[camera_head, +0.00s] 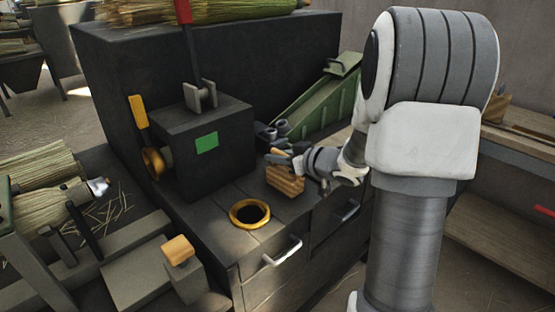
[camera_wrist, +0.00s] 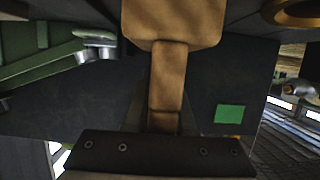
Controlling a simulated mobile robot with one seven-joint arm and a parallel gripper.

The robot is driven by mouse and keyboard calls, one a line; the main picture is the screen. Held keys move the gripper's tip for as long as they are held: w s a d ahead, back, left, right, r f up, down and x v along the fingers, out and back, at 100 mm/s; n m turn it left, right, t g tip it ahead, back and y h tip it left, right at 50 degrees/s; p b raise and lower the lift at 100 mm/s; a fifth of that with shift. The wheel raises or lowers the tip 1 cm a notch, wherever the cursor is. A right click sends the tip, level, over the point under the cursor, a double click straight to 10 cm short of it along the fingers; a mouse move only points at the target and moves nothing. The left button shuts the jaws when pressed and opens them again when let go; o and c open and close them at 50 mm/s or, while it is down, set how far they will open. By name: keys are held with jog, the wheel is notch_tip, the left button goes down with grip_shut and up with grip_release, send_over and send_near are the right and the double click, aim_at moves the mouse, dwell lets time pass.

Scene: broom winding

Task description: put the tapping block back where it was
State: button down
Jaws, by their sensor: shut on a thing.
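The tapping block (camera_head: 284,183) is a light wooden block with grooved sides, in the middle of the head view. The block is over the dark bench top (camera_head: 222,198), right of the gold ring. I cannot tell whether its underside touches the bench.
A gold-rimmed hole (camera_head: 250,213) is left of the block. A dark box with a green label (camera_head: 207,142) and a yellow-handled lever (camera_head: 139,112) stands behind. A green sloped frame (camera_head: 318,108) is at the back right. A drawer handle (camera_head: 282,251) sticks out in front.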

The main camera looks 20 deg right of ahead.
jog(key=shift+f, duration=0.1)
jog(key=c, duration=0.8)
grip_release()
jog(key=shift+o, duration=0.2)
jog(key=shift+r, duration=0.2)
jog(key=shift+s+d+r, duration=0.15)
jog(key=shift+s+r, duration=0.05)
jog(key=shift+s, duration=0.05)
jog(key=p+v, duration=0.3)
jog(key=v, duration=0.8)
jog(key=shift+s+p, duration=0.2)
jog(key=shift+p, duration=0.15)
jog(key=shift+d, duration=0.1)
